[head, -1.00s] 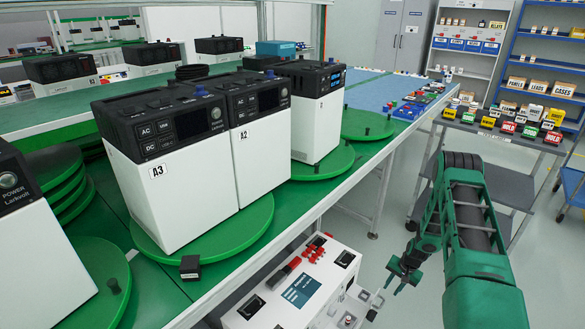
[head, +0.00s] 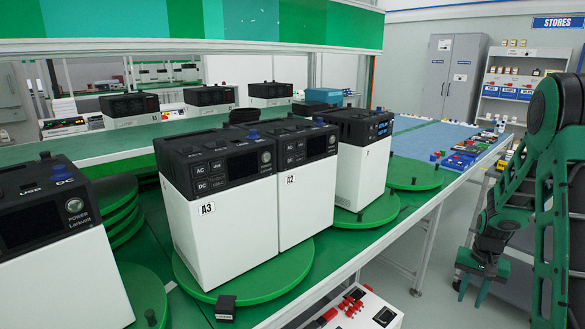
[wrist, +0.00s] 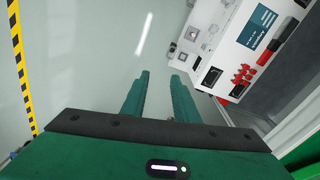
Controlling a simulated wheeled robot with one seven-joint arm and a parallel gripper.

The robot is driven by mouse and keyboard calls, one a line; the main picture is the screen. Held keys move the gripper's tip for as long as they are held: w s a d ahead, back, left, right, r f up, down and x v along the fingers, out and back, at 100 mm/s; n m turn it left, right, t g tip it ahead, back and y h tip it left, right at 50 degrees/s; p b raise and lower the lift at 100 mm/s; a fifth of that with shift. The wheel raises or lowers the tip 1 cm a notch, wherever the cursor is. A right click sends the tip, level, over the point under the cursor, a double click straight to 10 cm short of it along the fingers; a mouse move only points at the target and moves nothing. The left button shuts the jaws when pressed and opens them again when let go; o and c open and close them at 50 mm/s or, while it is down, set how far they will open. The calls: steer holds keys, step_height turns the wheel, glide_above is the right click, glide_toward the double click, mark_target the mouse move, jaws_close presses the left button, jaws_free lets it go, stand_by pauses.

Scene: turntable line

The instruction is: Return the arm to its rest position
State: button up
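My arm is bent at the right of the head view, with its elbow high and its forearm hanging down. My gripper (head: 470,296) points downward over the aisle floor, to the right of the green bench and apart from it. In the wrist view my gripper (wrist: 160,76) has its two green fingers spread, with bare grey floor between them. Nothing is held.
White power stations A3 (head: 235,235) and A2 (head: 305,205) stand on a green turntable (head: 285,275). Another unit (head: 360,175) stands behind. A white control panel (head: 365,312) with red parts sits below the bench edge; it also shows in the wrist view (wrist: 235,45). Shelving (head: 510,85) stands behind.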

steer(key=s+a+r, duration=0.4)
steer(key=s+r, duration=0.4)
steer(key=r, duration=0.3)
steer(key=s+a+r, duration=0.3)
steer(key=s, duration=0.4)
steer(key=s+a+r+n, duration=0.1)
steer(key=s+a+r, duration=0.2)
steer(key=s, duration=0.4)
steer(key=s+a+r, duration=0.3)
steer(key=s+a, duration=0.1)
steer(key=s, duration=0.4)
steer(key=shift+a+y, duration=0.3)
steer(key=shift+y, duration=0.1)
steer(key=shift+w, duration=0.1)
steer(key=shift+w+f, duration=0.15)
steer(key=shift+w, duration=0.35)
